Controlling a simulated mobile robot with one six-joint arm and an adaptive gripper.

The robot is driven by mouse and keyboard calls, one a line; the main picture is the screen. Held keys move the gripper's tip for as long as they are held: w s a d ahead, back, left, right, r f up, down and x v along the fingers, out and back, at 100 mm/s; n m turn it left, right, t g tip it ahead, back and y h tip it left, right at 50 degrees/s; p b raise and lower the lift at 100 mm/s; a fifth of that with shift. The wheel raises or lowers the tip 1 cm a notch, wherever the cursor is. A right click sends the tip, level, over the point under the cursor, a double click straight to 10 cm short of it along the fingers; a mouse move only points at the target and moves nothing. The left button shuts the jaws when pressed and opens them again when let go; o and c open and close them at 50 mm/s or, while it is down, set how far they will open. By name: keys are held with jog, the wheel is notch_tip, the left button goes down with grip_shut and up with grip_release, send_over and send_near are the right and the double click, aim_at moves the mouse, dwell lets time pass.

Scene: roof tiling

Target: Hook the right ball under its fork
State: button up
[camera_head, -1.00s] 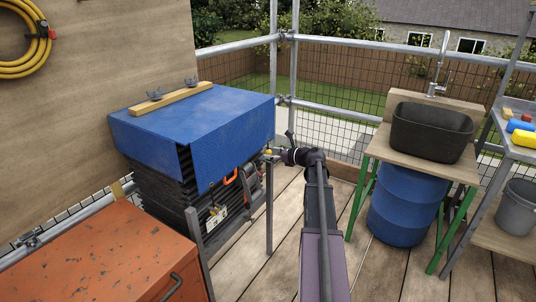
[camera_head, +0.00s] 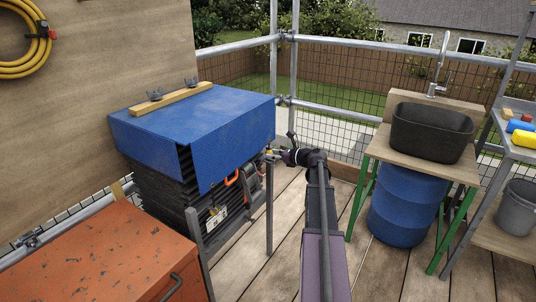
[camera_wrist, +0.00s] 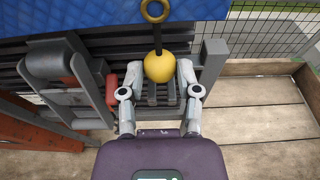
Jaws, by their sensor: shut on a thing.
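The right ball (camera_wrist: 159,67) is yellow and hangs on a short black cord (camera_wrist: 157,38). The cord runs up to a yellow ring (camera_wrist: 155,10) at the edge of the blue tarp (camera_wrist: 90,14). My gripper (camera_wrist: 159,72) has one finger on each side of the ball and is shut on it. In the head view my gripper (camera_head: 274,154) is at the right side of the covered stack, near the top of a grey post. That post (camera_wrist: 211,68) stands just right of the ball in the wrist view. I cannot clearly make out a fork on it.
The blue tarp (camera_head: 205,115) covers a stack of dark tiles (camera_head: 165,190). A wooden batten (camera_head: 168,97) lies on top. An orange chest (camera_head: 100,262) is at front left. A sink bench (camera_head: 425,158) with a blue barrel (camera_head: 405,205) is at right. The plank floor between is clear.

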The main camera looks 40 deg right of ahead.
jog(key=shift+s+d+f, duration=0.1)
jog(key=shift+s+d, duration=0.15)
jog(key=shift+s, duration=0.35)
jog(key=shift+s+d+f, duration=0.1)
jog(key=shift+s+d, duration=0.2)
jog(key=shift+s, duration=0.35)
jog(key=shift+s+d+f, duration=0.1)
jog(key=shift+s+d, duration=0.15)
jog(key=shift+s, duration=0.35)
jog(key=shift+b, duration=0.3)
jog(key=shift+s+f+b, duration=0.15)
jog(key=shift+f+b, duration=3.45)
jog(key=shift+f, duration=0.05)
jog(key=shift+r+x, duration=0.2)
jog(key=shift+x, duration=1)
jog(key=shift+r+x, duration=0.15)
jog(key=shift+x, duration=1)
jog(key=shift+f, duration=0.1)
